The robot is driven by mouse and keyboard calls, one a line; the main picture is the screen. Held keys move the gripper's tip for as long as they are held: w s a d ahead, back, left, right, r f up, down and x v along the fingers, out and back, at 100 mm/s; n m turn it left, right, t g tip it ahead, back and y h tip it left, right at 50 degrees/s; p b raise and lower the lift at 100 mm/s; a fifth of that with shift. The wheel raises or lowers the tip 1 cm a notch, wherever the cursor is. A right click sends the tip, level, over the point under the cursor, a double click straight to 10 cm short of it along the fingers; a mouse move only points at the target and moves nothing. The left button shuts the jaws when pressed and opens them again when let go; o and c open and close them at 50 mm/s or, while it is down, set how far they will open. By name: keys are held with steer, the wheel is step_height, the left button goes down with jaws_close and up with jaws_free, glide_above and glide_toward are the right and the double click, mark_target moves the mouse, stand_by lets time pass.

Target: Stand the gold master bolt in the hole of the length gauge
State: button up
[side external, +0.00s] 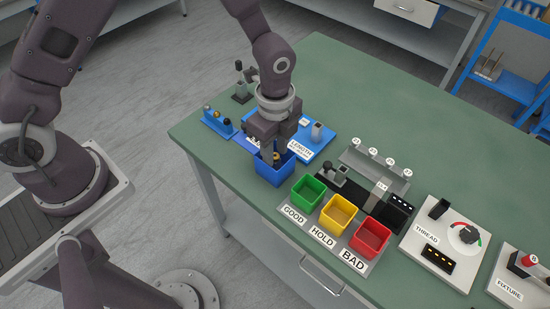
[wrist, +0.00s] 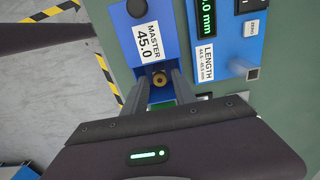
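The gold bolt (wrist: 159,78) shows end-on in the wrist view, below the MASTER 45.0 label (wrist: 149,42). My gripper (wrist: 161,75) has its fingers apart on either side of it. The bolt looks nearer the left finger, and I see no clear grip on it. In the side view my gripper (side external: 274,158) points down at the small blue bin (side external: 272,176), with a gold spot between the fingers. The blue length gauge (side external: 313,148) is just behind and right of it, with a grey post (side external: 317,131). The gauge also shows in the wrist view (wrist: 225,72); its hole is not clear.
A blue rack (side external: 217,123) with several bolts stands left of my gripper. Green (side external: 308,194), yellow (side external: 338,213) and red (side external: 370,238) bins stand to the right in front. Farther right is the THREAD station (side external: 446,245).

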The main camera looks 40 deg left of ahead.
mark_target(275, 156)
steer(key=shift+c, duration=0.2)
jaws_close()
steer(key=shift+r, duration=3.15)
steer(key=shift+r, duration=0.3)
step_height(275, 156, up, 11)
steer(key=w, duration=0.1)
steer(key=w+d, duration=0.2)
steer(key=w, duration=1)
step_height(275, 156, down, 11)
steer(key=shift+w, duration=0.35)
